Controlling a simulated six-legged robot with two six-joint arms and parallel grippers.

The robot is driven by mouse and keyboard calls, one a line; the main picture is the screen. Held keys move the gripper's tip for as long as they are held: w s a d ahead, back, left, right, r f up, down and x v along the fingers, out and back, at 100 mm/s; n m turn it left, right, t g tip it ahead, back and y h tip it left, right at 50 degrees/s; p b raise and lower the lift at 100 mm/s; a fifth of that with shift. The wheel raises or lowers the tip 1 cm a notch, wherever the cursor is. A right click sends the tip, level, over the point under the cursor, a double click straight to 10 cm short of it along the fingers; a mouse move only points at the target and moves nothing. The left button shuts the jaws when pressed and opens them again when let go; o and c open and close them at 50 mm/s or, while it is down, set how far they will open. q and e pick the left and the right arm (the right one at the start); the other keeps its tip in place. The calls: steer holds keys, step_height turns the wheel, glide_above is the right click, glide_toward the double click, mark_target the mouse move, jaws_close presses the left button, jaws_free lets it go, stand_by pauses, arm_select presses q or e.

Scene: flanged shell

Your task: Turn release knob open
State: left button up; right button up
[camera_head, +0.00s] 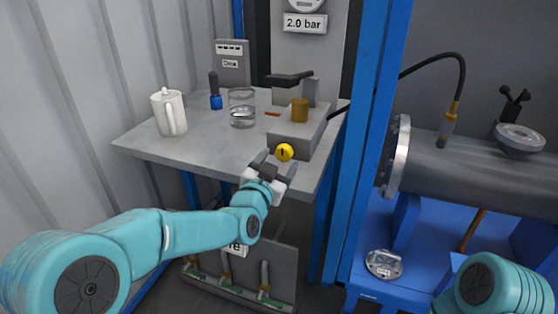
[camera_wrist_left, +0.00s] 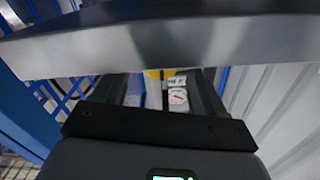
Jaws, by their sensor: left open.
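The release knob, a round yellow knob (camera_head: 284,152) with a dark mark, sits on the front face of a grey block (camera_head: 295,136) at the table's front edge. My left gripper (camera_head: 275,164) is open just in front of and slightly below the knob, its fingers pointing toward it. In the left wrist view a partly hidden yellow part (camera_wrist_left: 160,73), likely the knob, shows between the dark fingers, below the grey table edge (camera_wrist_left: 165,40). I cannot tell whether the fingers touch it. My right gripper is out of view.
A white jug (camera_head: 169,113), a glass beaker (camera_head: 242,107) and a blue-based tool (camera_head: 215,92) stand on the grey table (camera_head: 150,142). A brass cylinder (camera_head: 300,110) tops the block. A blue post (camera_head: 372,140) and a flanged pipe (camera_head: 460,175) stand to the right.

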arm_select(q)
steer(key=shift+x, duration=0.8)
steer(key=shift+a, duration=0.1)
steer(key=c, duration=1.1)
steer(key=shift+o, duration=0.2)
steer(key=shift+f+n+b, duration=0.2)
steer(key=shift+n+b, duration=0.6)
steer(key=shift+b, duration=0.3)
steer(key=shift+n+b, duration=0.7)
steer(key=shift+b, duration=0.1)
steer(key=n+b, duration=0.2)
steer(key=shift+n, duration=0.3)
steer(key=shift+r+n+b, duration=0.1)
steer(key=shift+n+b, duration=0.45)
steer(key=shift+n, duration=0.05)
